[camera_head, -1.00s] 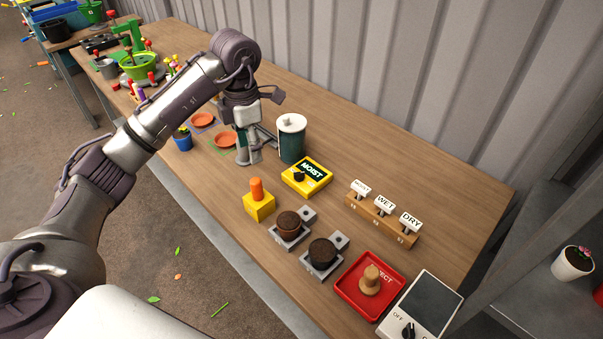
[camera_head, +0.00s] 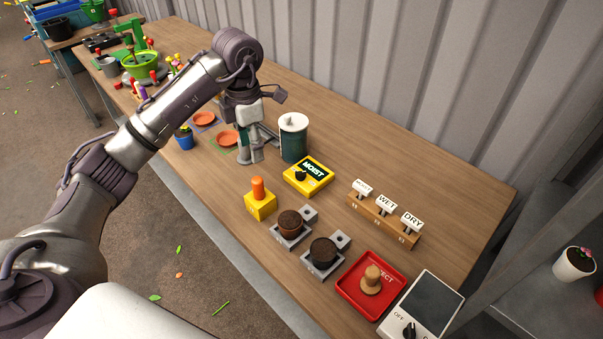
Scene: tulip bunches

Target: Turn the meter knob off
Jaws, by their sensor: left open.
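A yellow meter (camera_head: 307,175) with a dark display reading MOIST lies on the wooden table. Its black knob (camera_head: 300,176) is on the near left part of its face. At the bottom right is a grey-white device (camera_head: 430,300) with a dark blank screen and a black knob (camera_head: 409,331) beside the word OFF; the frame cuts it off. My left gripper (camera_head: 250,158) points down, open and empty, left of the yellow meter and apart from it. It is beside a dark green canister (camera_head: 293,140) with a white lid. My right gripper is not in view.
An orange-topped yellow block (camera_head: 260,204), two soil pots (camera_head: 290,224) on grey stands and a red tray (camera_head: 372,287) line the near side. A wooden rack (camera_head: 382,219) with labels MOIST, WET and DRY stands to the right.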

